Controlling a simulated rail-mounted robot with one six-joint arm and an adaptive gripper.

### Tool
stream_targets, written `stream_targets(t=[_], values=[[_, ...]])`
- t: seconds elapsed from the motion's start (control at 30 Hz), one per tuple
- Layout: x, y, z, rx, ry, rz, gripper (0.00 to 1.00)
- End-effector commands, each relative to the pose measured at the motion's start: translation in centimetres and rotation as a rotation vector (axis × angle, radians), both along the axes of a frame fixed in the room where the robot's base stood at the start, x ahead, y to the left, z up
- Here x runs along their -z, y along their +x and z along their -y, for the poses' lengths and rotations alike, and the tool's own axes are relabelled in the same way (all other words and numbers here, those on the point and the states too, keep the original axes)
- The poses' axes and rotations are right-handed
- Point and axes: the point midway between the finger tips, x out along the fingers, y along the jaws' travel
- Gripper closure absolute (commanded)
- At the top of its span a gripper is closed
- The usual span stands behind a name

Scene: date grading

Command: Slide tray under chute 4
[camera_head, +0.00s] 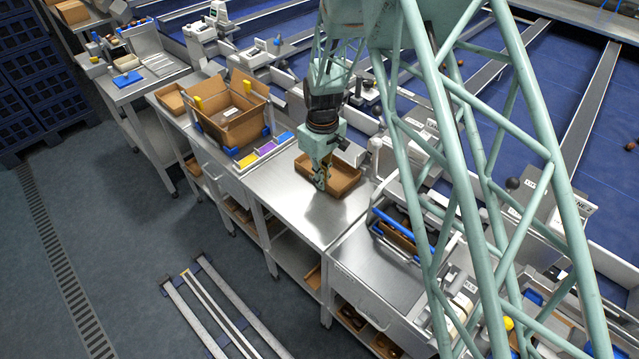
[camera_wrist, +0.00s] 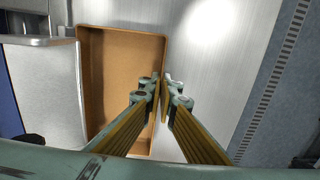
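A shallow empty brown cardboard tray (camera_head: 345,178) lies on a steel table, against the white machine side. In the wrist view the tray (camera_wrist: 112,70) fills the left middle. My gripper (camera_head: 322,184) points down at the tray's near edge. In the wrist view my gripper's fingertips (camera_wrist: 162,82) are close together, one on each side of the tray's right wall, and appear to pinch it. A pale grey block-like part (camera_wrist: 45,90) is close beside the tray's left wall; I cannot tell if it is a chute. No chute number 4 is readable.
The steel tabletop (camera_head: 290,205) in front of the tray is bare. An open cardboard box (camera_head: 232,122) and coloured yellow, purple and blue pieces (camera_head: 266,147) stand to the left. A blue-handled holder (camera_head: 400,228) is to the right. My green lattice frame hides much of the right side.

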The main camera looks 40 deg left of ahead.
Motion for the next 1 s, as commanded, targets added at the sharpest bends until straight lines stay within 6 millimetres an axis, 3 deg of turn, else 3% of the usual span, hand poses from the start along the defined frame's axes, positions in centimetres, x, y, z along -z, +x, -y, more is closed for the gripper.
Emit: stream_targets(t=[0.4,0.8,1.0], values=[[0.0,2.2,0.4,0.004,0.001,0.0,1.0],[0.0,2.6,0.4,0.004,0.002,0.001,1.0],[0.0,2.5,0.4,0.004,0.001,0.001,0.82]])
